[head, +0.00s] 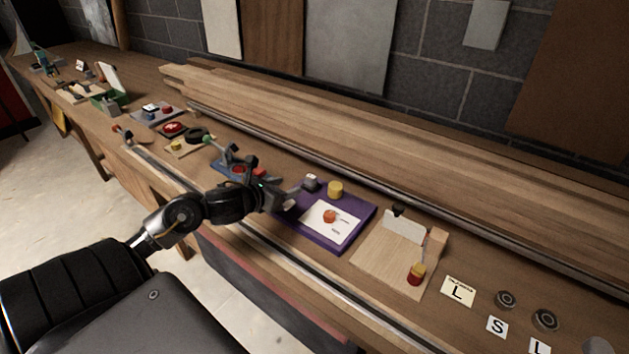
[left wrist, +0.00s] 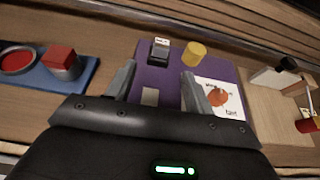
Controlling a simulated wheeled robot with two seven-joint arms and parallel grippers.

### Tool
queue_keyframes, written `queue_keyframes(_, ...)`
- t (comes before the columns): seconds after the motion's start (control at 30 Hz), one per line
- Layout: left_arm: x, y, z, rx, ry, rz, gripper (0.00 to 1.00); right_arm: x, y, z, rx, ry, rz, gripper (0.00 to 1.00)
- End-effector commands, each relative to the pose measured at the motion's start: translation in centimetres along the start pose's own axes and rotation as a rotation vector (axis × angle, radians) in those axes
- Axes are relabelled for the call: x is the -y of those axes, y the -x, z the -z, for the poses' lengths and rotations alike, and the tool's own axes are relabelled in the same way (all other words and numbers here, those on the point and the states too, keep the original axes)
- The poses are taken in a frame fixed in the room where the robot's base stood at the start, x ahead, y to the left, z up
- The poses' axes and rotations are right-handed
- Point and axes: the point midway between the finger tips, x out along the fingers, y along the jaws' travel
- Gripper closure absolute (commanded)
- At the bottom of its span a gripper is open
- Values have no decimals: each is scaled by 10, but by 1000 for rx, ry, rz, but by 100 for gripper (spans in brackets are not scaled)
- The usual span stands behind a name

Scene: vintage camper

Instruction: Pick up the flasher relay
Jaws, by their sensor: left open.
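A purple mat (head: 364,220) lies on the workbench; it also shows in the left wrist view (left wrist: 152,128). On its far part stand a small dark block with a pale top (head: 311,182) and a yellow cylinder (head: 335,188). In the left wrist view the block (left wrist: 160,50) is beyond the fingertips and the cylinder (left wrist: 195,54) is right of it. No readable label tells me which is the flasher relay. My left gripper (head: 292,197) is open and empty over the mat's left part, its fingers (left wrist: 157,74) pointing toward the block. My right gripper is out of view.
A white card with an orange round thing (head: 329,216) lies on the mat. A blue tray (left wrist: 88,78) with red-topped parts is left; a wooden board (head: 385,260) is right. Long planks (head: 400,165) line the back. Letter cards and dark rings lie farther right.

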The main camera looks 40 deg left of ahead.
Motion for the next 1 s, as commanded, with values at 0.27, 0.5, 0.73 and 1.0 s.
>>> queue_keyframes(0.27, 1, -38, -1, 0, 3, 0, 47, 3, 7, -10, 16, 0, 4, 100)
queue_keyframes(0.5, 2, -45, -2, 0, 2, 3, 47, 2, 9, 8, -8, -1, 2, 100)
queue_keyframes(0.73, 6, -78, -4, 0, 5, 4, 47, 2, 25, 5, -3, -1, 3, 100)
queue_keyframes(1.0, 6, -95, 0, -1, -1, 2, 47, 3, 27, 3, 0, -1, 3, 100)
